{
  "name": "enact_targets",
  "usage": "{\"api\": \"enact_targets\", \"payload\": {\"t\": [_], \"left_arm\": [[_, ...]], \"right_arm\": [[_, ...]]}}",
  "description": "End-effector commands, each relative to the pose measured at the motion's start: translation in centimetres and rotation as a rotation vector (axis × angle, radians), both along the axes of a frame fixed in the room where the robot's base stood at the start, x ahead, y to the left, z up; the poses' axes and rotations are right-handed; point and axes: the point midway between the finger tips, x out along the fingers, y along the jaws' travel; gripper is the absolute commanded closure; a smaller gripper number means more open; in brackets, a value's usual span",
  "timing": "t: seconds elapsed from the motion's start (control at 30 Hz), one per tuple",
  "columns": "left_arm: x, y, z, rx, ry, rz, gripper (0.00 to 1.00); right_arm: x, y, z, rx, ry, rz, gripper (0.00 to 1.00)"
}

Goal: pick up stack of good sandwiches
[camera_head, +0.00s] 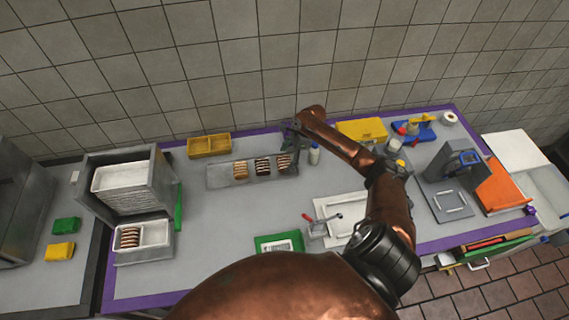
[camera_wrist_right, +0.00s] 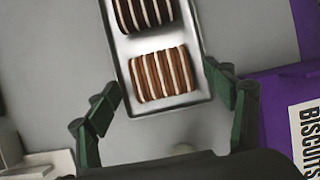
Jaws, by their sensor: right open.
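A long metal tray (camera_head: 217,176) lies near the wall and holds three stacks of sandwiches: a lighter one (camera_head: 240,169), a dark one (camera_head: 262,166) and a brown one (camera_head: 283,162). My right gripper (camera_head: 291,130) is above the tray's right end. In the right wrist view, its open fingers (camera_wrist_right: 163,82) are spread to either side of the brown stack (camera_wrist_right: 161,75), with nothing held. The dark stack (camera_wrist_right: 143,12) lies farther along the tray, cut off by the frame. My left gripper is not in view.
A small white bottle (camera_head: 314,154) stands right of the tray. A yellow bin (camera_head: 208,145) is behind its left part. A purple surface labelled BISCUITS (camera_wrist_right: 278,105) shows in the wrist view. A white tray (camera_head: 155,233) at left holds another stack.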

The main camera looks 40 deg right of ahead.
Motion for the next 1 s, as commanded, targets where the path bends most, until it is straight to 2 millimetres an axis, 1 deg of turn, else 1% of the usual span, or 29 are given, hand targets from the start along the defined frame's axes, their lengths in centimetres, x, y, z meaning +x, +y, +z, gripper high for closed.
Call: {"api": "enact_targets", "payload": {"t": [0.03,0.13,0.37,1.0], "left_arm": [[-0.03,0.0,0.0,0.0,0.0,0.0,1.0],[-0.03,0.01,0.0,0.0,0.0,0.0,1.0],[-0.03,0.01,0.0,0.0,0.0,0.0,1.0],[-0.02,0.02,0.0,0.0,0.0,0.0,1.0]], "right_arm": [[0.14,0.28,-0.53,0.002,-0.001,0.0,0.24],[0.26,0.42,-1.11,-0.001,-0.001,0.001,0.24],[0.27,0.43,-1.21,-0.002,-0.001,0.001,0.24],[0.26,0.41,-1.17,-0.001,-0.001,0.001,0.68]]}}
